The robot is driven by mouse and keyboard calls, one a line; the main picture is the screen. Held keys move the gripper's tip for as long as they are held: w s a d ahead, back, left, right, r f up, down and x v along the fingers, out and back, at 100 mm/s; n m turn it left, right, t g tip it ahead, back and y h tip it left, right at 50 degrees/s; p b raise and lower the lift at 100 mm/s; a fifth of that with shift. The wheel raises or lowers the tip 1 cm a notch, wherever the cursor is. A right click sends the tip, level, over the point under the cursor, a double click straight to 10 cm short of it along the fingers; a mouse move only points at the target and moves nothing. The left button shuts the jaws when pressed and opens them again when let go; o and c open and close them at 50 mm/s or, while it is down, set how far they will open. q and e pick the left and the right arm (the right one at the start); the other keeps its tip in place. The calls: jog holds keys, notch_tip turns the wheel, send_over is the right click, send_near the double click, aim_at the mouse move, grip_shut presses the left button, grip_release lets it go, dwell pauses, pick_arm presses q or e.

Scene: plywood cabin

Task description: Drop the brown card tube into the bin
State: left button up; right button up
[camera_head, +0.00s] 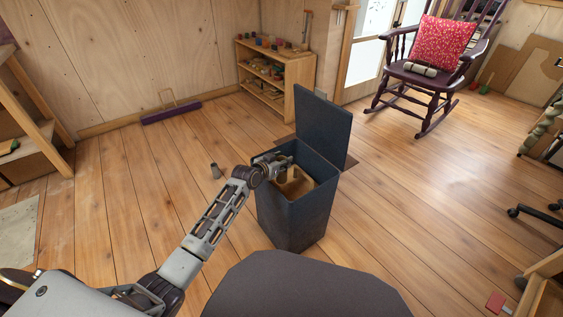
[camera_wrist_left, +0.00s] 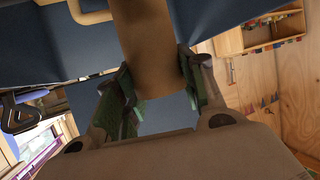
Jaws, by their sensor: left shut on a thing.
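The bin (camera_head: 292,222) is a tall dark blue-grey box on the floor with its lid (camera_head: 323,124) raised at the far right side. My left gripper (camera_head: 286,163) is at the bin's open mouth, reaching in from the left. In the left wrist view, its two fingers (camera_wrist_left: 157,82) are shut on the brown card tube (camera_wrist_left: 146,38), with blue bin walls around it. In the head view, a tan shape shows inside the bin mouth below the gripper; I cannot tell how much of it is the tube. My right gripper is not in view.
A purple rocking chair (camera_head: 434,72) with a red cushion (camera_head: 443,44) is at the back right. Floor around the bin is mostly clear.

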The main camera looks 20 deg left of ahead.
pick_arm(q)
jog(key=o, duration=1.1)
jog(key=shift+s, duration=0.1)
jog(key=shift+v, duration=0.9)
jog(key=v, duration=1)
